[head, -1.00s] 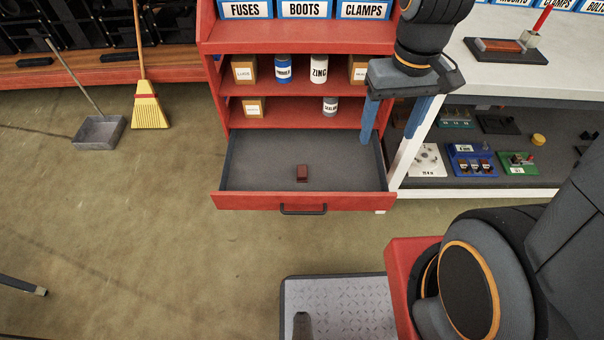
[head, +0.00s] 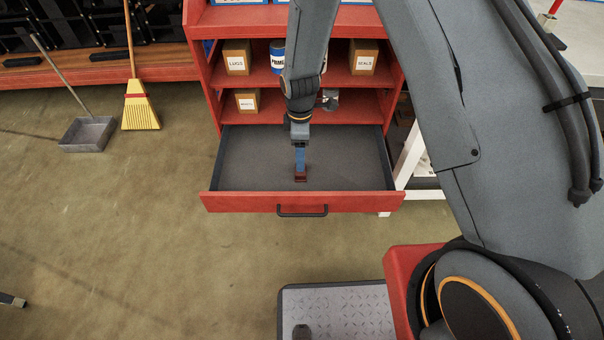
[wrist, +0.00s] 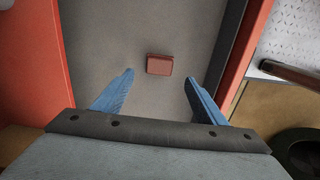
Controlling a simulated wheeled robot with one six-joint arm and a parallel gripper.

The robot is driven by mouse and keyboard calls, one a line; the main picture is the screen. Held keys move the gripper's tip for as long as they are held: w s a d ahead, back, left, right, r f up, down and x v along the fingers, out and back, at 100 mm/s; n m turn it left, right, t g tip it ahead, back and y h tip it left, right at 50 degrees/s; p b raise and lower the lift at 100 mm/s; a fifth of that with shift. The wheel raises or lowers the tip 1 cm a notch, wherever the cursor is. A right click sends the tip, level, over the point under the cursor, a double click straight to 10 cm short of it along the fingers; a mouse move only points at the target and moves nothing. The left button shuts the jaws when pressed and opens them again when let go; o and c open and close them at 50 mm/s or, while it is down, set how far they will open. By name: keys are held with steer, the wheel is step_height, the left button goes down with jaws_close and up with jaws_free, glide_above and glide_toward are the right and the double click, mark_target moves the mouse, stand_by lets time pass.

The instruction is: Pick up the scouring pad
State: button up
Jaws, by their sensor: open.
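The scouring pad (head: 301,178) is a small dark red-brown block lying on the grey floor of the open red drawer, near its front wall. In the wrist view the pad (wrist: 159,65) lies ahead of the fingertips, roughly centred between them and apart from both. My gripper (head: 300,168) points down into the drawer over the pad, and its blue fingers partly cover the pad in the head view. In the wrist view my gripper (wrist: 158,78) is open, with empty space between the blue fingers.
The drawer (head: 302,203) has raised walls and a front handle (head: 302,211). Shelves with boxes (head: 238,58) stand above its back. The rest of the drawer floor is bare. A broom (head: 140,106) and a dustpan (head: 87,134) stand at the left.

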steer(key=shift+f, duration=4)
steer(key=c, duration=1.2)
steer(key=shift+r, duration=0.1)
step_height(320, 180, up, 10)
steer(key=shift+f, duration=0.1)
